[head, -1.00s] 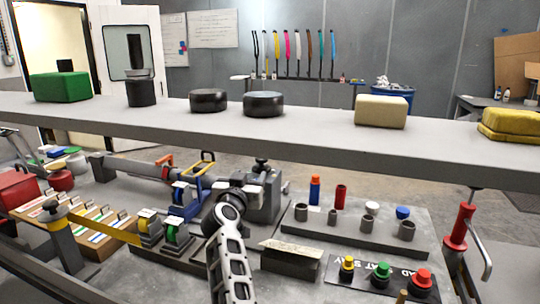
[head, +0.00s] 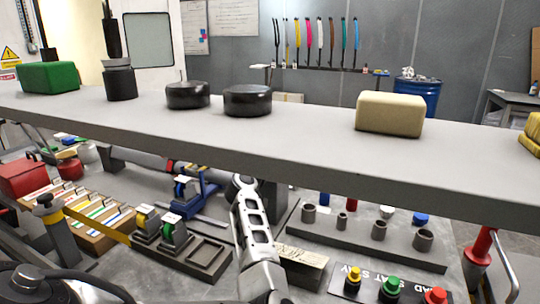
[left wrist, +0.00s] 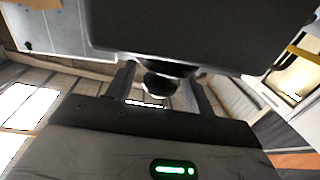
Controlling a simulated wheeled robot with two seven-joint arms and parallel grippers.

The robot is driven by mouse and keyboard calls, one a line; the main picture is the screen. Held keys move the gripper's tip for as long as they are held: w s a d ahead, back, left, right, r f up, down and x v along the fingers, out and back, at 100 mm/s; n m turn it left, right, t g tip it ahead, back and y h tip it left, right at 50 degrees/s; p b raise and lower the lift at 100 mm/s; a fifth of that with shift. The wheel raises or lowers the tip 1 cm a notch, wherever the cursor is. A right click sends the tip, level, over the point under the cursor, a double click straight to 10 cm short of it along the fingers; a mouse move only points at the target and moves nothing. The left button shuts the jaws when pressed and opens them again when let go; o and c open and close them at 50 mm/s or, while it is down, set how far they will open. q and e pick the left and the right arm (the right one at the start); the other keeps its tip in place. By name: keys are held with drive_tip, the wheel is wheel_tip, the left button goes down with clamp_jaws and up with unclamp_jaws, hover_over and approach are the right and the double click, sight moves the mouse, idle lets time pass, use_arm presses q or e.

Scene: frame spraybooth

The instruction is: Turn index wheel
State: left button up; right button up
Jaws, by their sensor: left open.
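In the left wrist view my left gripper (left wrist: 163,84) is open, with a finger on each side of a dark round knob (left wrist: 160,82). The knob sits under a large dark block (left wrist: 190,35). It may be the index wheel, but I cannot tell for certain, nor whether the fingers touch it. In the head view a pale slotted arm link of mine rises in the middle to the long grey beam. The gripper is hidden there, and no index wheel can be made out. My right gripper is not in view.
The long grey beam (head: 300,150) crosses above the bench, bearing a green block (head: 48,77), black round pieces and a cream block (head: 389,113). Below are grey sockets (head: 379,231), coloured buttons (head: 390,289) and a blue clamp (head: 186,190), close around my arm.

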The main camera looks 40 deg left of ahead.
use_arm(q)
drive_tip(key=c, duration=0.9)
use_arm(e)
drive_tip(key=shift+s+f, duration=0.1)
use_arm(q)
drive_tip(key=shift+y, duration=0.3)
